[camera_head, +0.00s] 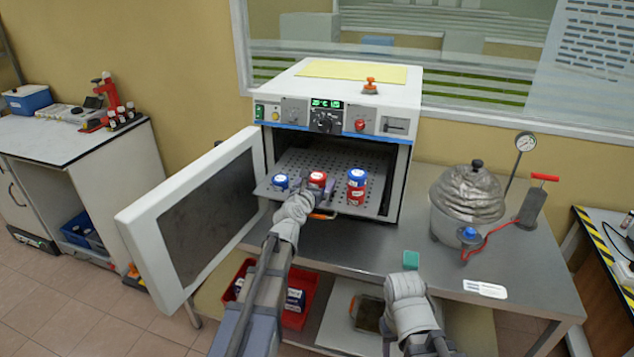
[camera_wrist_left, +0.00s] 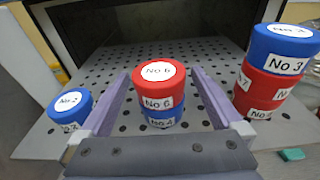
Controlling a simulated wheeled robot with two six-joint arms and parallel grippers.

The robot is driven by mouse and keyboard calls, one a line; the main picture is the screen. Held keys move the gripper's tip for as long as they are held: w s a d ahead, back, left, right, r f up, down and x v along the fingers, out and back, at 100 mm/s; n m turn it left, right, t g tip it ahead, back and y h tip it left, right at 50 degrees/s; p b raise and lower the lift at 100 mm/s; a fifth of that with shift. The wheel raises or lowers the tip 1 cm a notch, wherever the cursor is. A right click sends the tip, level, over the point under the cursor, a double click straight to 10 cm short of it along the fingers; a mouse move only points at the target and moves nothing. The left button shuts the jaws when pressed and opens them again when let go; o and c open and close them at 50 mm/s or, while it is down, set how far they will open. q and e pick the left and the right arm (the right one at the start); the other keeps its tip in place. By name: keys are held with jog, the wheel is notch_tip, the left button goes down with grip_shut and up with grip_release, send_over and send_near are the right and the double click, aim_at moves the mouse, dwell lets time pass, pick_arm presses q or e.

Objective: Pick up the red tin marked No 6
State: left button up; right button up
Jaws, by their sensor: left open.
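The red tin marked No 6 (camera_wrist_left: 160,88) stands upright on a blue tin marked No 4 (camera_wrist_left: 163,118), on the perforated oven shelf. The red tin also shows in the head view (camera_head: 317,178). My left gripper (camera_wrist_left: 161,74) is open, with one finger on each side of the red tin. The gripper also shows in the head view (camera_head: 318,190), in front of the stack and partly hiding the lower tin. My right wrist is at the lower right of the head view; its gripper cannot be made out.
A lone blue tin (camera_wrist_left: 70,106) stands left of the stack. To the right, a blue tin marked No 3 (camera_wrist_left: 284,48) tops red tins (camera_wrist_left: 265,88). The oven door (camera_head: 190,215) hangs open at left. A pressure pot (camera_head: 465,205) and teal block (camera_head: 411,260) are on the table.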

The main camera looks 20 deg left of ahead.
pick_arm(q)
jog(key=shift+s, duration=0.1)
jog(key=shift+c, duration=0.4)
jog(key=c, duration=1.3)
